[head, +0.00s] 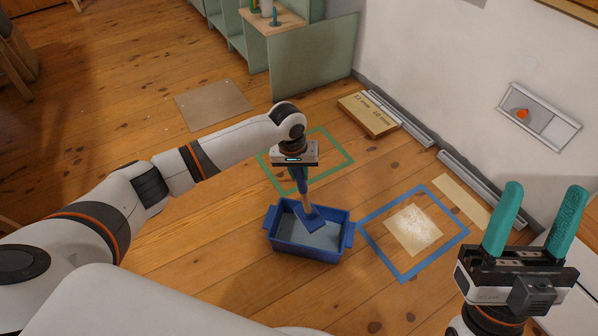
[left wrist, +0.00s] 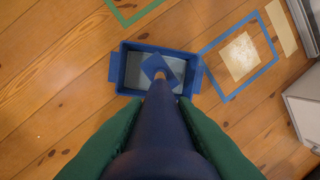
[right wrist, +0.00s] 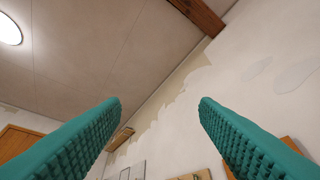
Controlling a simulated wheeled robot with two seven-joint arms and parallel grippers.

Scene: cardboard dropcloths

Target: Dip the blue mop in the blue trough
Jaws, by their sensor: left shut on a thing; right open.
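The blue mop (head: 308,216) has a flat blue head and a shaft with a blue grip. My left gripper (head: 297,168) is shut on its grip and holds it pointing down over the blue trough (head: 279,238). The mop head is within the trough's outline in the head view, tilted; I cannot tell whether it touches the grey contents. In the left wrist view the mop head (left wrist: 159,67) shows over the trough (left wrist: 115,70), with the grip between the green fingers. My right gripper (head: 537,222) is open and empty, pointing up, at the right.
A blue tape square (head: 375,239) around a pale patch (head: 413,229) lies right of the trough. A green tape square (head: 341,146) lies behind it. A cardboard box (head: 366,115) and metal rails (head: 403,119) lie along the wall. A brown sheet (head: 212,105) lies further back.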

